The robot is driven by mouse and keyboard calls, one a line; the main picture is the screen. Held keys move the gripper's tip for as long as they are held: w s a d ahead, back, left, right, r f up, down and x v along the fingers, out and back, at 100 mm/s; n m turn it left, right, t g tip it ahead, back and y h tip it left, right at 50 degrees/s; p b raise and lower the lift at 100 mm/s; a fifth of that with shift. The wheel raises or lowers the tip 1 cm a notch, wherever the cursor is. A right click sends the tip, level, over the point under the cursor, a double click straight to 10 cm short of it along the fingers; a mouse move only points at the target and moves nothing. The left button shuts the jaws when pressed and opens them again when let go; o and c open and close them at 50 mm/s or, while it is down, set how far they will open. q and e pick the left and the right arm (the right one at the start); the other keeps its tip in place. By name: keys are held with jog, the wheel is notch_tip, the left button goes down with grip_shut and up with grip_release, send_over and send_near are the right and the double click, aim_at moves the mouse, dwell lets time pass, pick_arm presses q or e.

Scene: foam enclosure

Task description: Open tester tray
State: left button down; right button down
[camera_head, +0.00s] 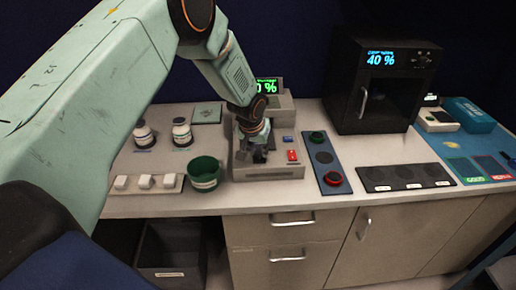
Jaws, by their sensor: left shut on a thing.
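The tester (283,106) is a beige-grey box on the counter, with a green display on top that reads "0 %" in its visible part. Its low front part (268,173) carries a red and a blue button at the right. My left arm comes down from the upper left. My left gripper (259,154) points down over the front part of the tester and is shut there. It covers the spot where it grips, so the tray is mostly hidden and I cannot tell how far out it is. My right gripper is not in view.
A green cup (205,175) stands just left of the tester. A blue panel (325,160) with round buttons lies to the right. A black oven-like box (381,85) reads "40 %".

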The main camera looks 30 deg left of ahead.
pick_arm(q)
jog(key=shift+s+d+f, duration=0.1)
jog(key=shift+s+f, duration=0.05)
jog(key=shift+s, duration=0.15)
jog(key=c, duration=1.4)
grip_release()
jog(key=shift+w, duration=0.1)
jog(key=shift+c, duration=0.2)
jog(key=o, duration=0.4)
jog(key=shift+w, duration=0.2)
jog(key=shift+c, duration=0.2)
jog(key=shift+s, duration=0.1)
jog(key=v, duration=1.2)
jog(key=shift+a, duration=0.2)
